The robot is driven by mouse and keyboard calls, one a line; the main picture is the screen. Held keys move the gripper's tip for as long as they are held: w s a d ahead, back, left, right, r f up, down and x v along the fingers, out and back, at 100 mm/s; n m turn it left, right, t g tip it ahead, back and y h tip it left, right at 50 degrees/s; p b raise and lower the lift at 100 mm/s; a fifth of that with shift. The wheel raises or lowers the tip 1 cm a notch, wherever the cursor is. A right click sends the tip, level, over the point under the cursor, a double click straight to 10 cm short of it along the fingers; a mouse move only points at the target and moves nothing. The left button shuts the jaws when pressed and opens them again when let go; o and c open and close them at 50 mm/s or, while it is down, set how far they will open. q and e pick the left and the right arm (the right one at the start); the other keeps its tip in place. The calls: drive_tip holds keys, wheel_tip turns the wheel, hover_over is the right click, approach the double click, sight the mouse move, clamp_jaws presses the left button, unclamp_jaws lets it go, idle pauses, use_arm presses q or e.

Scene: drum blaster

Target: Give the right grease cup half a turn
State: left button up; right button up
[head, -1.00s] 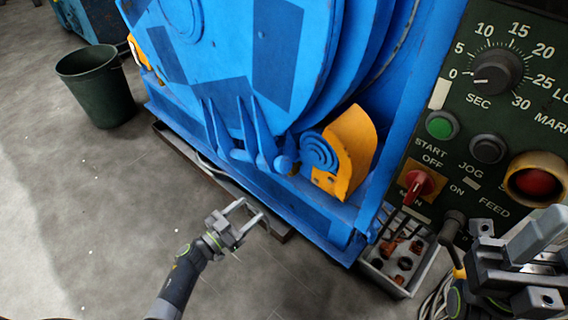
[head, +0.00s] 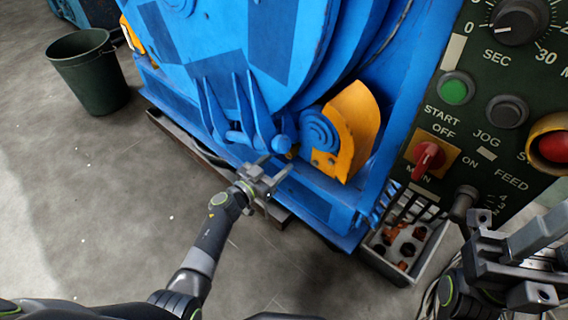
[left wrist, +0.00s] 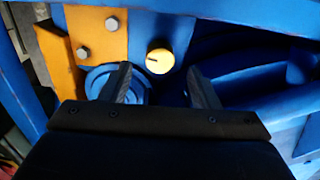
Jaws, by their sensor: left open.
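A round yellow cap with a dark slot, seemingly the grease cup (left wrist: 160,61), sits on the blue machine face in the left wrist view. It lies right of an orange bracket with bolts. My left gripper (left wrist: 159,74) is open, its two dark fingertips left and right of the cap in the picture; they seem short of it, with no contact visible. My right gripper (head: 510,262) is at the lower right edge, partly cut off.
The blue drum machine (head: 225,75) fills the top middle, with an orange guard (head: 352,125) at its corner. A control panel (head: 480,140) with knobs and buttons stands right. A grey parts bin (head: 423,262) is below it. A dark green bucket (head: 90,80) stands left on open floor.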

sight(287, 154)
use_arm(q)
drive_tip(key=shift+b+x, duration=0.8)
drive_tip(key=shift+x, duration=1)
drive_tip(key=c, duration=1)
